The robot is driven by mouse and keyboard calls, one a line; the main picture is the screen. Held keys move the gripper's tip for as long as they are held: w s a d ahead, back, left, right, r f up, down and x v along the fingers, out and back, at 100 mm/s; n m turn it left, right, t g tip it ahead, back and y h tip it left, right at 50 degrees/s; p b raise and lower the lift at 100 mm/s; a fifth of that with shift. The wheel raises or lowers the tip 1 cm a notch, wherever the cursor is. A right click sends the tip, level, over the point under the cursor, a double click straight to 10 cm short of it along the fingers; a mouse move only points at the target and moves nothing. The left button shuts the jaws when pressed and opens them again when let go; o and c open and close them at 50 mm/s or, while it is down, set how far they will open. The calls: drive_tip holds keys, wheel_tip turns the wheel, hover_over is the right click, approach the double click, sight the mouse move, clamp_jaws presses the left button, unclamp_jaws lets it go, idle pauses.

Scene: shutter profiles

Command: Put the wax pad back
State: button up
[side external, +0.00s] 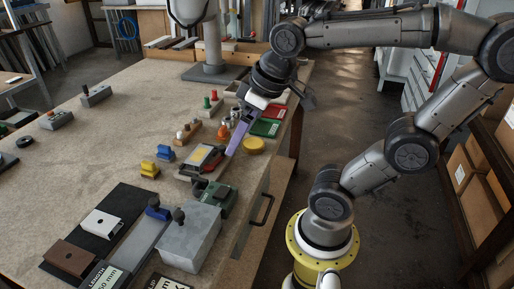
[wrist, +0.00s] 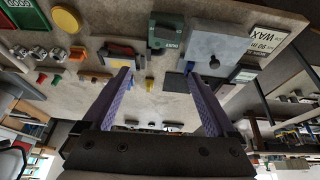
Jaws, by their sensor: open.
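A round yellow disc (side external: 253,145), which may be the wax pad, lies flat on the bench near its right edge; it also shows in the wrist view (wrist: 66,18). A shallow red-and-grey holder (side external: 203,157) with a yellow patch lies left of it; I cannot tell whether that patch is the pad. A label reading WAX (wrist: 266,37) lies beside a grey block in the wrist view. My gripper (side external: 231,151) points down between holder and disc in the side view. Its purple fingers (wrist: 157,80) are apart, with nothing held between them.
A grey block with a dark knob (side external: 188,240) and a green box (side external: 214,197) stand toward the front. Yellow and blue pieces (side external: 165,153), small knobbed blocks (side external: 187,134) and red and green bins (side external: 266,127) surround the holder. The left-middle bench (side external: 105,145) is clear.

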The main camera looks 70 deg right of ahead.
drive_tip(key=shift+t, duration=0.4)
drive_tip(key=s, duration=0.1)
drive_tip(key=s+a+f, duration=0.1)
drive_tip(key=s+f, duration=0.1)
drive_tip(key=s, duration=0.1)
drive_tip(key=shift+a+f, duration=0.1)
drive_tip(key=shift+a, duration=0.3)
